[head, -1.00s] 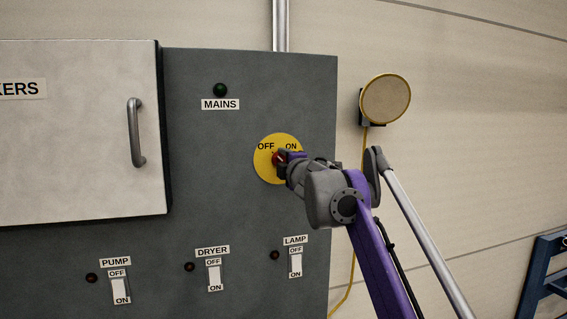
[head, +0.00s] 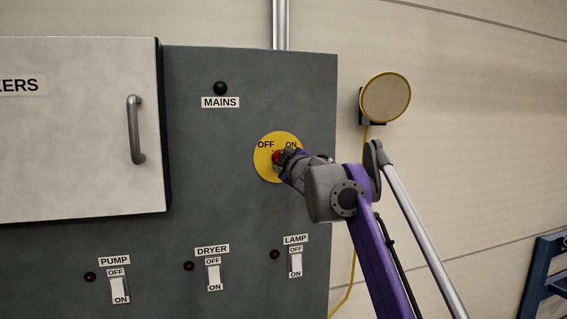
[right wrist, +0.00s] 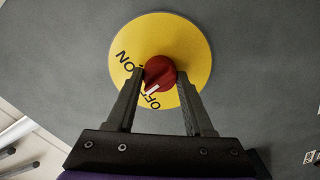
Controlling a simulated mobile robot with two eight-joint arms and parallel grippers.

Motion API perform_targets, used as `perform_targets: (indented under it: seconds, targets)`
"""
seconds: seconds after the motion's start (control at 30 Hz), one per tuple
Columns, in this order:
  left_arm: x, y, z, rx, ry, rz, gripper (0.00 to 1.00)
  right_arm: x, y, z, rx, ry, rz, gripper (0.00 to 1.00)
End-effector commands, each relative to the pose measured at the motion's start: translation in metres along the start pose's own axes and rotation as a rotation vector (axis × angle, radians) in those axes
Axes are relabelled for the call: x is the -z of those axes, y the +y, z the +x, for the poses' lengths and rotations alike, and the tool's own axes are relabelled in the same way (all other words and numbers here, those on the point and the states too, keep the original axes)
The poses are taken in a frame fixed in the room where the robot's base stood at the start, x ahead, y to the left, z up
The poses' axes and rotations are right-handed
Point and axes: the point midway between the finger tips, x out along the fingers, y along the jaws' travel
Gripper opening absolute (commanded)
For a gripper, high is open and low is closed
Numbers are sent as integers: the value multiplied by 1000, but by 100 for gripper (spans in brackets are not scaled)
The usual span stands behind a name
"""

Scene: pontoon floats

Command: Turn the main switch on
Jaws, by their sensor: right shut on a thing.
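The main switch is a red rotary knob (head: 278,157) on a yellow disc (head: 264,168) marked OFF at left and ON at right. My right gripper (head: 281,156) reaches it from the lower right. In the right wrist view, my right gripper (right wrist: 161,78) is shut on the red knob (right wrist: 160,71), one finger on each side. The knob's white mark lies close to the OFF lettering in that view. The MAINS lamp (head: 220,88) above left of the disc is dark green and looks unlit. My left gripper is not in view.
The grey panel (head: 215,140) also carries PUMP (head: 119,290), DRYER (head: 214,277) and LAMP (head: 296,264) switches below. A white cabinet door (head: 75,130) with a handle stands out at left. A round yellow-rimmed fixture (head: 385,98) hangs on the wall at right.

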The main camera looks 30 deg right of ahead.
Motion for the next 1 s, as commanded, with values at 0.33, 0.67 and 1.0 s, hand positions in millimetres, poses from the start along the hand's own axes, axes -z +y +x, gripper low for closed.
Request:
perform_targets:
  seconds: [0.33,0.67,1.0]
  targets:
    - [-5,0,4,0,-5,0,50,0,0,0,0,1,328,0]
    - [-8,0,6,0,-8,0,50,0,0,0,0,1,634,0]
    - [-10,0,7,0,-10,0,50,0,0,0,0,1,873,0]
